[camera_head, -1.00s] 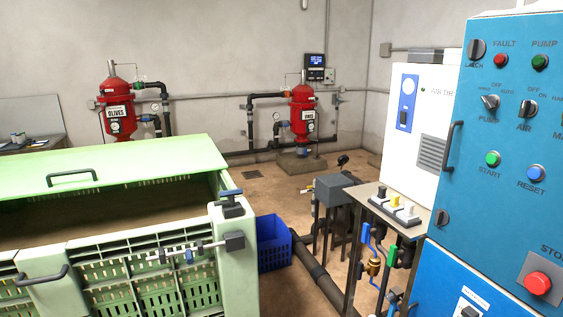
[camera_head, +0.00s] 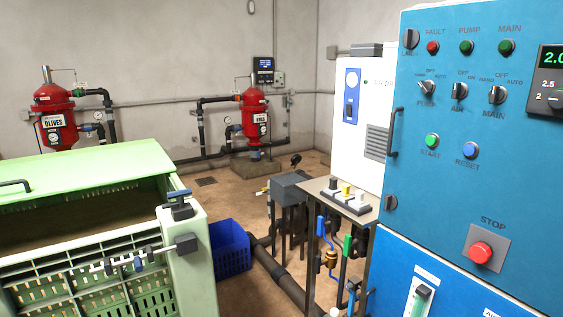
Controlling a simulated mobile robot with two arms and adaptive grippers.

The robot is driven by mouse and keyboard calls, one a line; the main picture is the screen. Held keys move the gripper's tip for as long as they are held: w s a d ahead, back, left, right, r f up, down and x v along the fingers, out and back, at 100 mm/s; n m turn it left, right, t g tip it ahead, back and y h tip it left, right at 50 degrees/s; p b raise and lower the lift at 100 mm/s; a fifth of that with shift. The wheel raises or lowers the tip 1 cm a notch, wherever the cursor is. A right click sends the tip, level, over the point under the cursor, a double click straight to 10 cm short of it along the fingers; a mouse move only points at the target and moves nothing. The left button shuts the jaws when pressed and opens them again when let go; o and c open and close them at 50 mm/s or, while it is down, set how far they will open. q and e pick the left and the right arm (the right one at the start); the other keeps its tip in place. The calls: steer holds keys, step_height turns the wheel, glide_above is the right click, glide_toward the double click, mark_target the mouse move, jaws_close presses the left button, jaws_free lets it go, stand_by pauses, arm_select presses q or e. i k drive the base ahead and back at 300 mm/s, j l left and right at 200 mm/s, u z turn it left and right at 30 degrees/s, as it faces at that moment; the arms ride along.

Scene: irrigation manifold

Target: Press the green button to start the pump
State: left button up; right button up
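The green button (camera_head: 432,140), labelled START, sits on the front of the blue control cabinet (camera_head: 540,190) at the right. A blue RESET button (camera_head: 470,150) is to its right, and a large red STOP button (camera_head: 480,252) on a grey plate is lower right. Above are a red FAULT lamp (camera_head: 432,47), a green PUMP lamp (camera_head: 466,47), a green MAIN lamp (camera_head: 505,46), and a row of selector knobs. Neither of my grippers shows in this view.
A pale green slatted bin (camera_head: 185,260) stands at the left, with a blue crate (camera_head: 230,250) beside it. A small stand with switches (camera_head: 349,203) and pipes is left of the cabinet. Red tanks (camera_head: 255,115) stand at the back. Some floor is clear between.

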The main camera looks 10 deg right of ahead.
mark_target(430, 140)
steer(key=z, duration=1.45)
